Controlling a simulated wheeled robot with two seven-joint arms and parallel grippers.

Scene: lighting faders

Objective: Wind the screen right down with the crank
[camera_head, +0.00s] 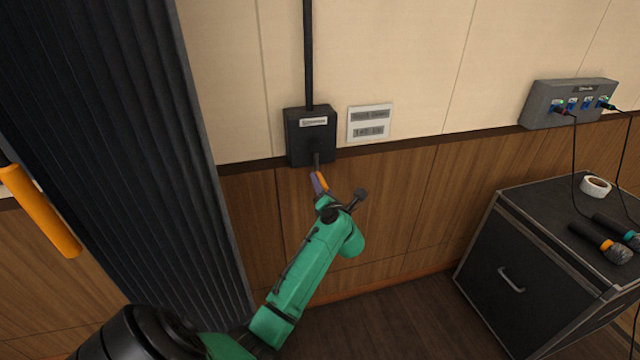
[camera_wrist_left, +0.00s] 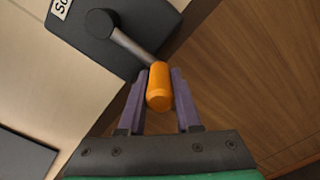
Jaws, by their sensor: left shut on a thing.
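The crank's black box (camera_head: 310,137) is fixed to the wall, with a small light label on it; it also shows in the left wrist view (camera_wrist_left: 100,38). A grey crank arm (camera_wrist_left: 133,42) runs from the box to an orange handle (camera_wrist_left: 158,88). My left gripper (camera_head: 319,183) is at the handle just below the box. In the left wrist view its two purple fingers (camera_wrist_left: 158,100) stand on either side of the orange handle, shut on it. The screen itself cannot be made out. My right gripper is not in view.
A white sign (camera_head: 369,122) is on the wall beside the box. A dark pleated curtain (camera_head: 120,130) hangs at left, near an orange bar (camera_head: 40,212). A black case (camera_head: 535,260) with microphones and tape stands at right, below a grey socket panel (camera_head: 568,103).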

